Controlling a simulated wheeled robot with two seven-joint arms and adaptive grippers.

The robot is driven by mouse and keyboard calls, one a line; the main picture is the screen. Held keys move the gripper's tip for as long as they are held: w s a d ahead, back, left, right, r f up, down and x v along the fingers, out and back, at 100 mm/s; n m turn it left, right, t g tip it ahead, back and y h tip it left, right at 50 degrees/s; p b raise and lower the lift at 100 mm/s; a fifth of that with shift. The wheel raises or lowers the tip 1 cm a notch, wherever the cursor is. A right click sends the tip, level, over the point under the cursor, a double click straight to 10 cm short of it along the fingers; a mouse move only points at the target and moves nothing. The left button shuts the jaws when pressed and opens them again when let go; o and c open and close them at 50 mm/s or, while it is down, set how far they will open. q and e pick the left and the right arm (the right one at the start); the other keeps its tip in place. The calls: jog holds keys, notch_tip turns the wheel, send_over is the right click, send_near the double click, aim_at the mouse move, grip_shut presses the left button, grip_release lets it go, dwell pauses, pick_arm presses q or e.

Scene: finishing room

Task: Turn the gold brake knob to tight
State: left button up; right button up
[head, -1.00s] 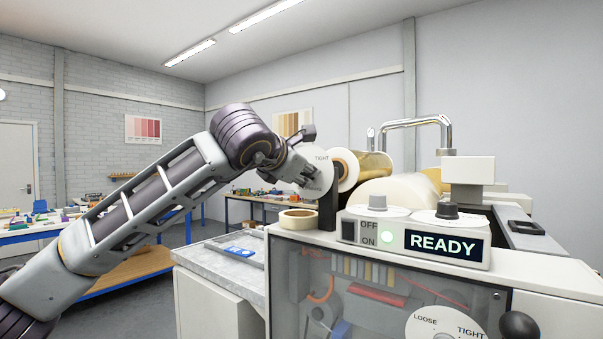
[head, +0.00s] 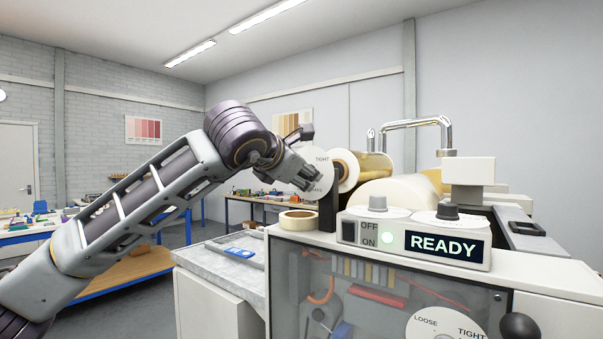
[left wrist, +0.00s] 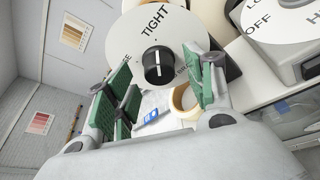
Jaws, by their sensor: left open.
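The gold brake knob shows in the left wrist view as a small black knob (left wrist: 158,66) with a white mark, at the middle of a round white dial. The dial (head: 319,161) reads TIGHT at its top and stands beside the gold roll (head: 373,166) in the head view. My left gripper (left wrist: 159,80) is open, with its green-padded fingers on either side of the knob and apart from it. In the head view the left gripper (head: 309,179) is in front of the dial and hides the knob.
The machine's control box (head: 415,238) reads READY, with a green light. A second dial (head: 447,326) with LOOSE and TIGHT is at the lower front. A tape roll (head: 299,220) lies on the machine top. A blue item (head: 240,251) lies on the side counter.

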pick_arm(q)
jog(key=v, duration=1)
jog(key=shift+s+a, duration=0.2)
jog(key=shift+s, duration=0.15)
